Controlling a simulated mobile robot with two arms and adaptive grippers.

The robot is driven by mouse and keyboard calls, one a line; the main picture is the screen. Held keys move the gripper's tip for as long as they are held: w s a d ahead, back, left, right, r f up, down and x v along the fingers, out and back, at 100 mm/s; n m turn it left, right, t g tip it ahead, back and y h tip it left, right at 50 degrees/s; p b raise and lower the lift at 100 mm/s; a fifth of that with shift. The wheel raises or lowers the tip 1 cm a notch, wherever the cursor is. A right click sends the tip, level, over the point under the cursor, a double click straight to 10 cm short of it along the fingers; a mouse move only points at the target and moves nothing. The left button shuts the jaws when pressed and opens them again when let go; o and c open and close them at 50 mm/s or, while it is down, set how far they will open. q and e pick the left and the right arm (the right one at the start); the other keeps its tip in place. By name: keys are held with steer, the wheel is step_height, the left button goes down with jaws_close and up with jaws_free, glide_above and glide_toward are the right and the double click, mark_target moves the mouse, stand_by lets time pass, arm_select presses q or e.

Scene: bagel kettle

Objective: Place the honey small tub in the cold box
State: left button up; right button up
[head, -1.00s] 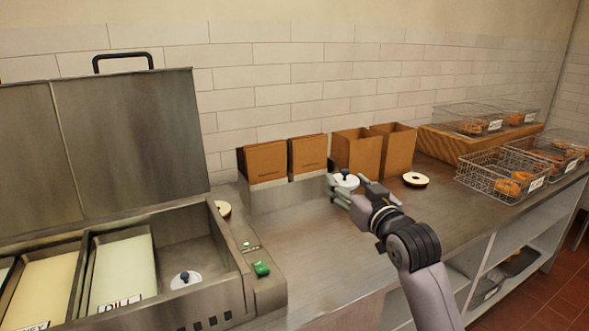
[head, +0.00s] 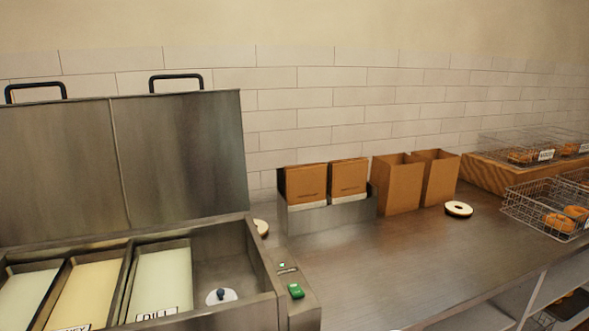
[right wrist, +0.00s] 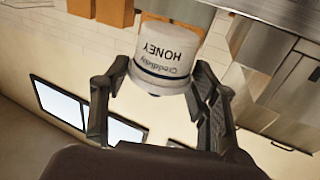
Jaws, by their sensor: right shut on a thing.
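The honey small tub (right wrist: 168,50) is white with dark "HONEY" lettering and a dark blue band. It shows in the right wrist view, upside down in the picture, between the fingers of my right gripper (right wrist: 160,75), which is shut on it. Neither shows clearly in the head view. The steel cold box (head: 262,270) stands at the left with its lid (head: 180,150) raised. It holds long tubs, including a pale green one labelled DILL (head: 160,280). My left gripper is not in view.
Brown bags in a steel holder (head: 330,218) and two open brown bags (head: 400,185) stand along the wall. Wire baskets (head: 545,212) are at the right. The middle counter is clear.

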steer(key=shift+s+d+f, duration=0.1)
steer(key=shift+s, duration=0.35)
steer(key=w+r+n+y, duration=0.1)
steer(key=w+r, duration=0.7)
steer(key=w, duration=0.3)
steer(key=w+d+r+n+y, duration=0.1)
steer(key=w+r, duration=0.8)
steer(key=w, duration=0.2)
steer(key=shift+d+r+y, duration=0.15)
steer(key=shift+r+y, duration=0.1)
steer(key=shift+y, duration=0.15)
steer(key=shift+w, duration=0.1)
step_height(320, 180, down, 16)
steer(key=shift+r, duration=0.1)
step_height(320, 180, down, 4)
steer(key=shift+r+p, duration=0.15)
steer(key=shift+p, duration=0.15)
